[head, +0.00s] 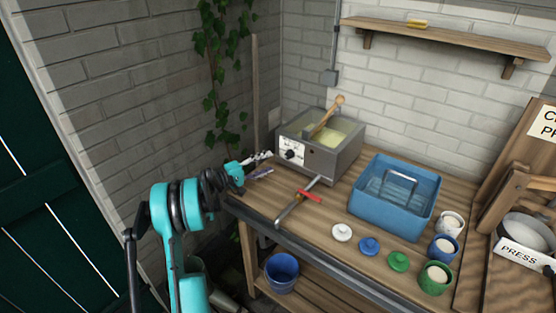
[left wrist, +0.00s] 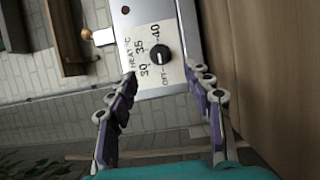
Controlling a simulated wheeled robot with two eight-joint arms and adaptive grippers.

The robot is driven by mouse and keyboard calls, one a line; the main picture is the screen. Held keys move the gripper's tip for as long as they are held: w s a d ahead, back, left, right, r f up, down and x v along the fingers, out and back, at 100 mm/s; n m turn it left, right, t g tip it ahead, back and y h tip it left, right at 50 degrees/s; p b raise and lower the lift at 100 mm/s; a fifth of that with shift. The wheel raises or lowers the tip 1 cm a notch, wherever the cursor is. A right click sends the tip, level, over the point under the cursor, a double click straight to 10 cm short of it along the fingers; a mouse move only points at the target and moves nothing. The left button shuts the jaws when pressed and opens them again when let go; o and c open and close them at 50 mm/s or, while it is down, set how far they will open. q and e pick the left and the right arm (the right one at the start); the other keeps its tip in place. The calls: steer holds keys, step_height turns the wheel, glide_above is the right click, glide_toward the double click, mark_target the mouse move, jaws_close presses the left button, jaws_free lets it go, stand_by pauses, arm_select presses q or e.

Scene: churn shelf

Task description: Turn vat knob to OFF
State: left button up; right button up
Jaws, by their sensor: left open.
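The vat (head: 345,160) is a grey metal box with pale yellow liquid inside and a wooden-handled tool leaning in it. It stands on the bench at the back left. Its white dial plate carries a round black knob (head: 290,154). In the left wrist view the knob (left wrist: 160,54) sits among the marks OFF, 30, 35 and 40; I cannot tell surely which mark it points to. My left gripper (head: 270,164) is open and empty, in front of the dial. In its wrist view the two fingers (left wrist: 168,82) lie either side of the knob's line, apart from it.
A wooden shelf (head: 440,36) is on the wall. A blue bucket (head: 282,273) stands below the bench (head: 320,252).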

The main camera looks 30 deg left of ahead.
arm_select(q)
steer(key=v, duration=0.4)
stand_by(0.5)
